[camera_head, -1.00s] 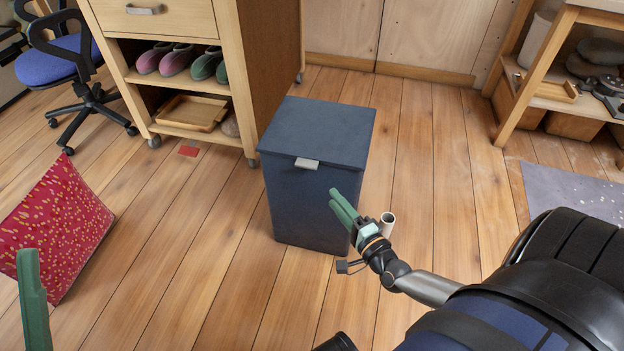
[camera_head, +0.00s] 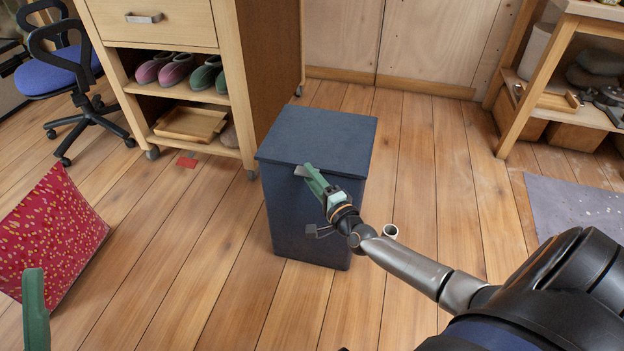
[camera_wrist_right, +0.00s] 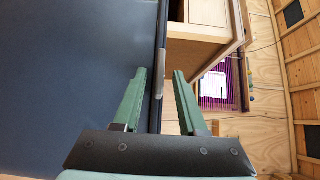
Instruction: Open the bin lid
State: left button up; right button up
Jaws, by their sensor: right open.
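The dark blue bin (camera_head: 305,220) stands upright on the floor in the middle of the head view. Its flat lid (camera_head: 318,138) is closed, with a small grey tab (camera_head: 300,171) at the front edge. My right gripper (camera_head: 308,172) is at the tab, partly covering it. In the right wrist view the green fingers (camera_wrist_right: 160,75) are open, and the grey tab (camera_wrist_right: 161,65) appears between and beyond their tips. I cannot tell whether they touch it. Only one green finger of my left gripper (camera_head: 35,305) shows at the lower left, away from the bin.
A wooden cabinet (camera_head: 262,75) with slippers and a tray stands close behind the bin at left. A red spotted fabric thing (camera_head: 50,235) is at left. Floor in front is clear.

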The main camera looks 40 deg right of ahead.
grip_shut()
dwell(0.3)
dwell(1.1)
